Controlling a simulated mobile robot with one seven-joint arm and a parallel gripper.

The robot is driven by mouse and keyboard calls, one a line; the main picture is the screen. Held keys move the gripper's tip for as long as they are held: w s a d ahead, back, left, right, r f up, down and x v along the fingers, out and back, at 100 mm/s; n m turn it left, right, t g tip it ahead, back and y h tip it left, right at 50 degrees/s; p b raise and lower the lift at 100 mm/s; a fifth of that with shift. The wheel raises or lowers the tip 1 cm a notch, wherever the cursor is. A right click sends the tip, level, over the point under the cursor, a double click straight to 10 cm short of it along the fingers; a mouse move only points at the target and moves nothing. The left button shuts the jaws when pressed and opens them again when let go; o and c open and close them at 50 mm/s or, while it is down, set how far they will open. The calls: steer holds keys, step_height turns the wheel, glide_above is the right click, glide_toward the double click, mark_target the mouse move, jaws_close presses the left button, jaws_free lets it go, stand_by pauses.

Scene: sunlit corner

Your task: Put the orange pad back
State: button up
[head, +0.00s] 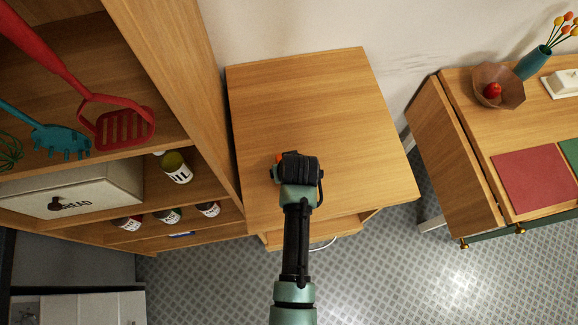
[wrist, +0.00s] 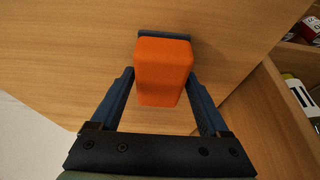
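The orange pad (wrist: 163,72) is a rounded orange block in the middle of the wrist view, between the two fingers of my gripper (wrist: 161,78). The fingertips meet or pass behind its side edges; I cannot tell whether they press on it. A dark strip shows along its far edge. In the head view my gripper (head: 298,170) is over the wooden cabinet top (head: 310,90), and only a sliver of the orange pad (head: 279,158) shows at its left. Whether the pad rests on the wood is hidden.
A shelf unit at left holds a bread box (head: 80,190), several jars and hanging utensils (head: 120,122). A desk at right bears a wooden bowl (head: 499,88), a teal vase (head: 532,63), a red mat (head: 535,180) and a green mat. The cabinet top around my gripper is clear.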

steer(key=shift+o, duration=1)
steer(key=shift+r, duration=0.2)
steer(key=a+v, duration=0.1)
steer(key=v, duration=1.1)
steer(key=w+r+t, duration=0.4)
steer(key=w+r, duration=0.1)
steer(key=r, duration=0.5)
steer(key=w+d+r+t, duration=0.1)
steer(key=w+r+t, duration=0.25)
steer(key=r, duration=0.65)
steer(key=w+r+t, duration=0.3)
steer(key=w+r, duration=0.2)
steer(key=r, duration=0.5)
step_height(320, 180, up, 17)
steer(key=s+m+t, duration=0.1)
steer(key=s+t, duration=0.1)
steer(key=t, duration=0.4)
steer(key=s+r+t, duration=0.3)
steer(key=s+r, duration=0.2)
steer(key=r, duration=0.3)
steer(key=s+r+m+t+h, duration=0.1)
steer(key=s+r+t, duration=0.2)
steer(key=s+r, duration=0.3)
step_height(320, 180, up, 2)
steer(key=shift+a+r, duration=0.2)
steer(key=shift+a, duration=0.15)
